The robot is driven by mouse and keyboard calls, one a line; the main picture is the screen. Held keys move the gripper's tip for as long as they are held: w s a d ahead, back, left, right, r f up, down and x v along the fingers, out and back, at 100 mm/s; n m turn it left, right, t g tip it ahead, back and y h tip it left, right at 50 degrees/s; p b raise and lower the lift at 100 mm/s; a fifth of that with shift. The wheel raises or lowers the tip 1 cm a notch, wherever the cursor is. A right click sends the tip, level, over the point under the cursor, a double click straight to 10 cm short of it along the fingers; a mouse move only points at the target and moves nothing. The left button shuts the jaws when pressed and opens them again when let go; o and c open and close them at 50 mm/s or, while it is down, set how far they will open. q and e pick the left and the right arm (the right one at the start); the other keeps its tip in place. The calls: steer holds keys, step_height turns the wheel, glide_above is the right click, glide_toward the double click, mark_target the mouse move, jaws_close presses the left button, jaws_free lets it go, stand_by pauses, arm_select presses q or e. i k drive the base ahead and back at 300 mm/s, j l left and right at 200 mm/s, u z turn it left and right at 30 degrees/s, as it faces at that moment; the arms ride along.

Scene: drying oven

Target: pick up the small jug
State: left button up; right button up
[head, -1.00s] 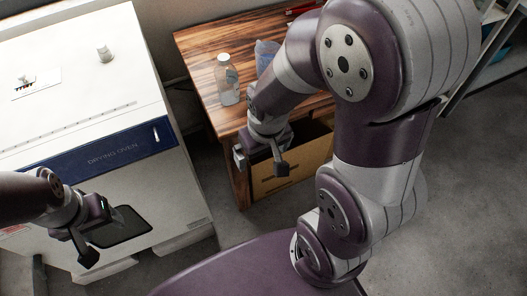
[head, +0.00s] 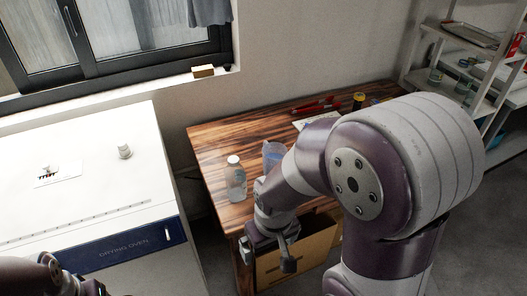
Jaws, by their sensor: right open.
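A translucent bluish jug (head: 272,154) stands on the wooden table, partly hidden behind my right arm. It looks like the small jug; its handle cannot be made out. My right gripper (head: 268,260) is open and empty, in front of the table's near edge, nearer to me than the jug and apart from it. My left gripper (head: 92,289) shows only in part at the bottom left edge, in front of the oven; its fingers are cut off.
A clear bottle with a white cap (head: 235,180) stands left of the jug. Red tools (head: 318,106) and a yellow-and-dark container (head: 359,101) lie farther back on the wooden table (head: 215,143). A cardboard box (head: 310,250) is below. The drying oven (head: 120,245) stands left, shelves (head: 450,70) right.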

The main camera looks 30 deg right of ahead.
mark_target(272, 153)
steer(key=i+l+u, duration=0.15)
steer(key=l+u, duration=0.35)
steer(key=l, duration=0.5)
steer(key=l+u, duration=0.45)
steer(key=l, duration=0.55)
